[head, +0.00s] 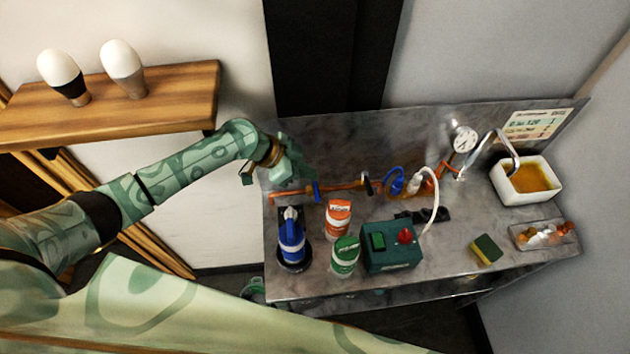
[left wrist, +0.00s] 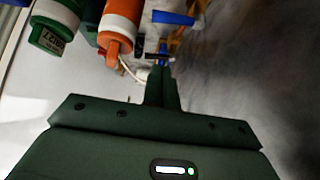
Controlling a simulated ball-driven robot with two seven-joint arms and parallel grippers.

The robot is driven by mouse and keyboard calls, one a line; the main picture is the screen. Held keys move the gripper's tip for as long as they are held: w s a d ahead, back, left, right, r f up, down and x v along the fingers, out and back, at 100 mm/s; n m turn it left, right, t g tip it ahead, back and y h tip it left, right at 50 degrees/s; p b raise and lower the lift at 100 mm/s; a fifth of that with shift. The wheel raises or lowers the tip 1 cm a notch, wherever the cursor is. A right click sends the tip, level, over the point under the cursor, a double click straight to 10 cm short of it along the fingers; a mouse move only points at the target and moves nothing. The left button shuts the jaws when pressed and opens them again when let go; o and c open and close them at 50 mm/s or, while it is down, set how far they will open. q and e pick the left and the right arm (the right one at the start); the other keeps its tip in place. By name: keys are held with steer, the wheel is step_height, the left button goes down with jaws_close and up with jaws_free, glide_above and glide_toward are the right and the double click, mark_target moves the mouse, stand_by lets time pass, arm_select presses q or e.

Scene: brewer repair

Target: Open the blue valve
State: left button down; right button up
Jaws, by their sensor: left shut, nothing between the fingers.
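The blue valve (head: 316,190) is a small blue handle on an orange pipe (head: 343,188) that runs along the back of the metal bench. My left gripper (head: 304,176) is shut and empty, just above and to the left of the valve. In the left wrist view my shut fingers (left wrist: 161,70) point toward a blue part (left wrist: 173,18) at the top, which looks like the valve handle. Another bit of blue shows right at the fingertips; I cannot tell whether they touch it. My right gripper is not in view.
A blue bottle (head: 291,243), an orange bottle (head: 338,219) and a green bottle (head: 345,256) stand in front of the pipe. A green control box (head: 392,252), a sponge (head: 487,248) and a white basin (head: 499,183) are further right. A wooden shelf (head: 190,92) is at upper left.

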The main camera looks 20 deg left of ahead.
mark_target(318, 192)
arm_select(q)
steer(key=b+x, duration=0.8)
steer(key=x, duration=0.2)
steer(key=a, duration=0.1)
steer(key=s+a, duration=0.2)
steer(key=shift+a+f, duration=0.25)
steer(key=shift+a, duration=0.15)
steer(key=shift+w, duration=0.15)
steer(key=shift+d, duration=0.1)
